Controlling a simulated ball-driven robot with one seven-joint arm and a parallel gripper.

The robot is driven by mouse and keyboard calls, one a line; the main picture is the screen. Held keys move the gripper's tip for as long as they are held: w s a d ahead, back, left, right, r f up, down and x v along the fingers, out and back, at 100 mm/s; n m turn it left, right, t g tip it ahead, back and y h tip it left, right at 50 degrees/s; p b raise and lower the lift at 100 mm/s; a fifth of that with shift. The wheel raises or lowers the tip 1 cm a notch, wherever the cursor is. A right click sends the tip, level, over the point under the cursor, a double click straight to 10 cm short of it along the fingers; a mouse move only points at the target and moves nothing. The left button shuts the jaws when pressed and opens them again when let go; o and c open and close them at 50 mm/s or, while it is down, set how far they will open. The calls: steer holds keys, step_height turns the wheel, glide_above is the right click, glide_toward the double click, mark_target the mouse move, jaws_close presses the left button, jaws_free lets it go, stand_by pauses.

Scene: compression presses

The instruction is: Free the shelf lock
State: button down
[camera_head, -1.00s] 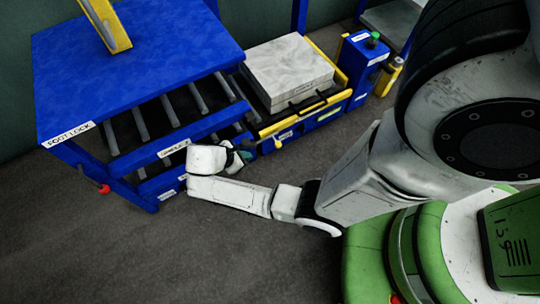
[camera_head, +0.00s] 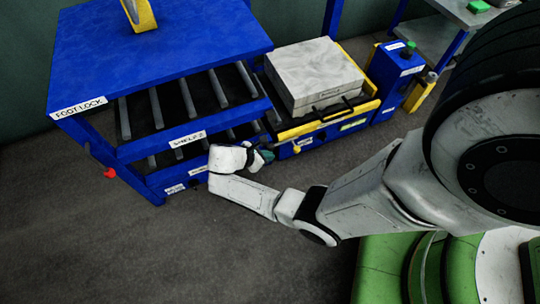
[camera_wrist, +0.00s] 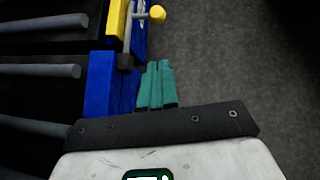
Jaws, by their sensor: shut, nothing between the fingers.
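A small lever with a yellow knob (camera_wrist: 157,14) sticks out at the corner of the blue rack, beside a yellow block, in the wrist view. The yellow knob also shows in the head view (camera_head: 297,149), just right of my gripper. My gripper (camera_wrist: 157,68) has teal fingers that are shut and empty; they point toward the lever and are apart from the knob. In the head view my gripper (camera_head: 266,156) is low at the rack's front right corner. A red knob (camera_head: 110,173) sits under the "FOOT LOCK" label (camera_head: 78,108) at the rack's left leg.
The blue rack (camera_head: 160,50) has a flat top and roller shelves (camera_head: 190,95) below. A pale block (camera_head: 315,72) sits on the yellow-edged press bed to the right. A blue box with a green button (camera_head: 408,50) stands beyond. The grey floor in front is clear.

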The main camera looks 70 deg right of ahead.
steer(key=s+d+r+b+x, duration=0.1)
steer(key=b+x, duration=0.4)
steer(key=x, duration=0.5)
steer(key=shift+s+d, duration=0.2)
steer(key=shift+d, duration=0.15)
steer(key=shift+r, duration=0.1)
